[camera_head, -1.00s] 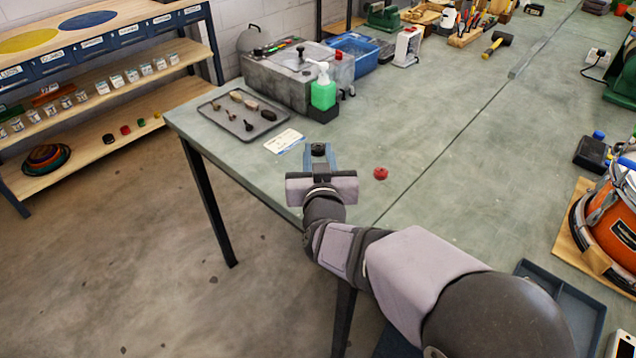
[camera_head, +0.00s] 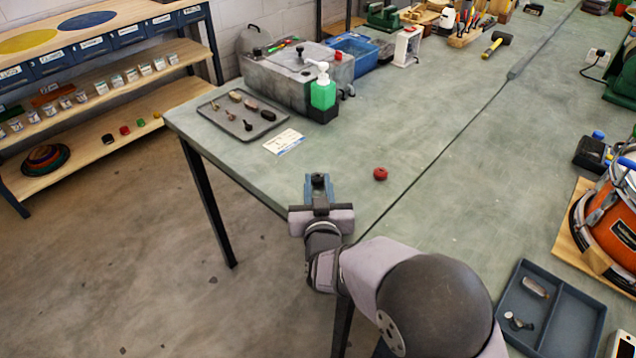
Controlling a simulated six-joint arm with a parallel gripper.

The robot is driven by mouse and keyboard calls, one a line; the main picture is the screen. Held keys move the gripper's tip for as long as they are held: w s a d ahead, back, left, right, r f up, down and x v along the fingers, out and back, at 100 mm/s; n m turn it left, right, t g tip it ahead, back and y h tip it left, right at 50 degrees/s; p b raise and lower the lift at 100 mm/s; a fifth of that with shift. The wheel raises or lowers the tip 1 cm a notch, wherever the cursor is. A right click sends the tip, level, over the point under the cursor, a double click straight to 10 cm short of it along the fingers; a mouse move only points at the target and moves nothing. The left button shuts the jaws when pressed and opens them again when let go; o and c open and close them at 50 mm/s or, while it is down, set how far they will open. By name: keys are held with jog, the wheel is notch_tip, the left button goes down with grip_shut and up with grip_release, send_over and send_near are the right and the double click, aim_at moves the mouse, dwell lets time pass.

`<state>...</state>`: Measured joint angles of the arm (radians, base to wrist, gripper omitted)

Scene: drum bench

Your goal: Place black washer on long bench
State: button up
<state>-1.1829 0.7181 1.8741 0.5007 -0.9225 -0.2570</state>
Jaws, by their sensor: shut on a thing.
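The long bench (camera_head: 440,110) is a grey-green worktop that runs from the left front corner to the far right, with a dark seam along it. My gripper (camera_head: 318,186) is over the bench's near edge, its blue fingers pointing away from the camera. A small dark thing (camera_head: 318,177), apparently the black washer, is held between the fingers. It is small and partly hidden by them. I cannot tell its height above the bench.
A red knob-like piece (camera_head: 380,174) lies right of my gripper. A white card (camera_head: 284,142), a grey tray (camera_head: 222,127) of small parts and a green bottle (camera_head: 322,95) are farther left. A blue-grey divided tray (camera_head: 574,325) is at lower right. The middle of the bench is clear.

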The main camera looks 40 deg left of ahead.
jog(key=shift+f, duration=0.15)
jog(key=shift+f, duration=0.1)
jog(key=o, duration=1)
jog(key=v, duration=0.2)
jog(key=b+v, duration=0.1)
jog(key=v, duration=0.4)
jog(key=shift+d+f, duration=0.15)
jog(key=shift+f, duration=0.2)
jog(key=shift+o, duration=0.7)
jog(key=shift+s+d, duration=0.1)
